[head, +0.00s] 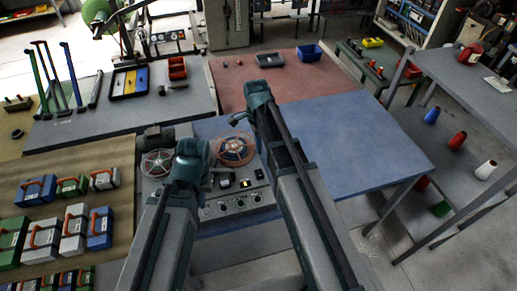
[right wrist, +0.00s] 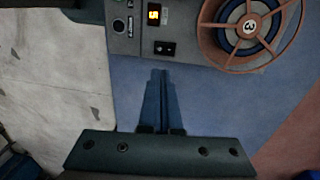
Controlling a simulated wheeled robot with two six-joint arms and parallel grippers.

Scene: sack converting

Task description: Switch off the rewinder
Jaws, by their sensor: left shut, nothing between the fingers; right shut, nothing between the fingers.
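The rewinder is a grey machine with reels and a front control panel (head: 238,203) in the head view. Its rocker switch (right wrist: 165,47) is black, beside a lit amber display (right wrist: 153,15) in the right wrist view. I cannot tell which side of the rocker is pressed. An orange-rimmed reel (right wrist: 250,28) marked 3 sits to the right. My right gripper (right wrist: 161,72) is shut and empty, its tips just below the panel's edge near the switch, apart from it in the picture. In the head view my arms hide both grippers' fingers.
The rewinder stands on a blue tabletop (head: 365,140), clear to its right. Cases (head: 74,228) stand on the left bench. A grey table (head: 470,80) is at the right.

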